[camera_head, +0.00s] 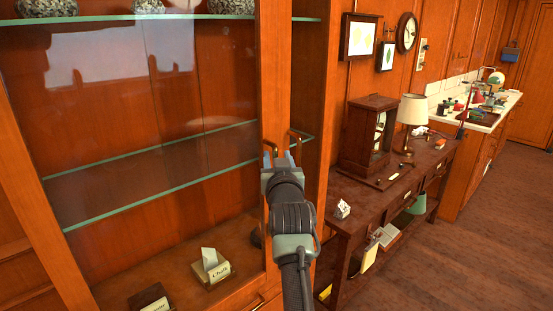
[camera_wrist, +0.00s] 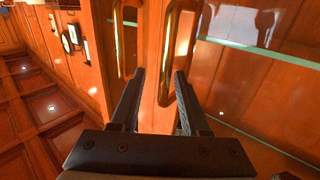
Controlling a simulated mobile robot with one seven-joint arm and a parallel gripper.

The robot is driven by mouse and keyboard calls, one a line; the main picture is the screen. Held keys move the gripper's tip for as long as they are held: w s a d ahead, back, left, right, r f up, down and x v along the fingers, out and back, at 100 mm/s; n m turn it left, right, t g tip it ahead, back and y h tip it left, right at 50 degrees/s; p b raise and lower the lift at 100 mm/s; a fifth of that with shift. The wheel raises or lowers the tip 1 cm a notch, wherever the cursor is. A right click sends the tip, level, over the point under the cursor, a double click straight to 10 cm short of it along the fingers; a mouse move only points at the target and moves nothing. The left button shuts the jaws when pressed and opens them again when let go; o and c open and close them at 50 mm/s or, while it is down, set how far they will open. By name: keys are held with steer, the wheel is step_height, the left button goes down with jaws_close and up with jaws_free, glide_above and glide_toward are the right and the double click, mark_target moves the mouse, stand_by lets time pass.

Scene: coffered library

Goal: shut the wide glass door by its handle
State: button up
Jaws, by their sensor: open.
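The wide glass door (camera_head: 275,75) has an orange wood frame and fills the left of the head view. It appears ajar, as a shelf end shows in a gap right of its stile. Two brass bar handles show near that stile: a left one (camera_head: 270,149) and a right one (camera_head: 296,136). In the wrist view, one handle (camera_wrist: 172,50) stands partly between my fingers and the other (camera_wrist: 118,40) is left of them. My gripper (camera_head: 281,157) is open and empty at the handles' height; it also shows in the wrist view (camera_wrist: 160,73). Contact is unclear.
A dark side table (camera_head: 345,205) with a lamp (camera_head: 411,112) and cabinet clock stands close at right. Floor is clear farther right.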

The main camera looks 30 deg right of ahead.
steer(key=shift+w+a, duration=0.1)
steer(key=shift+a, duration=0.05)
steer(key=b+v, duration=0.2)
steer(key=v, duration=1.1)
steer(key=shift+r, duration=0.15)
stand_by(0.5)
